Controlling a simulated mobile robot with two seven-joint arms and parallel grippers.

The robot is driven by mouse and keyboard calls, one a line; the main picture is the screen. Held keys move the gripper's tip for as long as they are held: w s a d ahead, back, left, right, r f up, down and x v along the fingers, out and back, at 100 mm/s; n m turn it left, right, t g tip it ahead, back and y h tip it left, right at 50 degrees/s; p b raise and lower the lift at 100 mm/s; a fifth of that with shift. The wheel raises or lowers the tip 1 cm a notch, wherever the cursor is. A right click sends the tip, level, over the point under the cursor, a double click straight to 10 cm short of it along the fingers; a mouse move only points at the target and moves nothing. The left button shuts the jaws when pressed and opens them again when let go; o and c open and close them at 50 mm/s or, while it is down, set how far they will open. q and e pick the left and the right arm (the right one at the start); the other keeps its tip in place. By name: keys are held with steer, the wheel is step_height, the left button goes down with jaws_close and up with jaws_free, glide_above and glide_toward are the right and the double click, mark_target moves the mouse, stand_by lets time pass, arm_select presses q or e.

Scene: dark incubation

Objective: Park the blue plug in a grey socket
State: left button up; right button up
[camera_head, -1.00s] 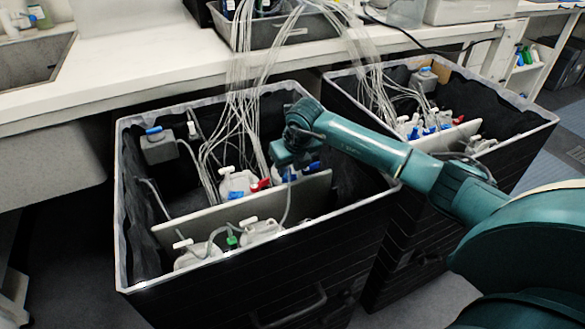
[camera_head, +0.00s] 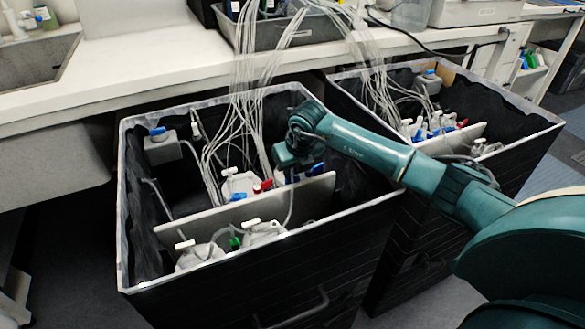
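My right arm reaches in from the right. Its gripper (camera_head: 291,172) is low inside the left black-lined bin (camera_head: 215,281), by the upper edge of the pale divider (camera_head: 180,236). The wrist hides the fingertips, so I cannot tell whether they are open or hold anything. A small blue part (camera_head: 315,169) shows just right of the gripper; I cannot tell if it is held. Another blue part (camera_head: 238,196) sits on a white bottle, left of the gripper. A grey box with a blue top (camera_head: 161,148) is at the bin's back left. I cannot clearly make out a grey socket. My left gripper is not in view.
A red clamp (camera_head: 262,187) and a green clip (camera_head: 235,243) are near the white bottles. Bundled clear tubes (camera_head: 243,110) hang from a grey tray (camera_head: 290,30) into both bins. The right bin (camera_head: 520,115) holds similar bottles. A white counter (camera_head: 120,80) runs behind.

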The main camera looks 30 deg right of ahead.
jaws_close()
steer(key=shift+r, duration=0.15)
steer(key=shift+r+p, duration=0.8)
steer(key=shift+r, duration=0.15)
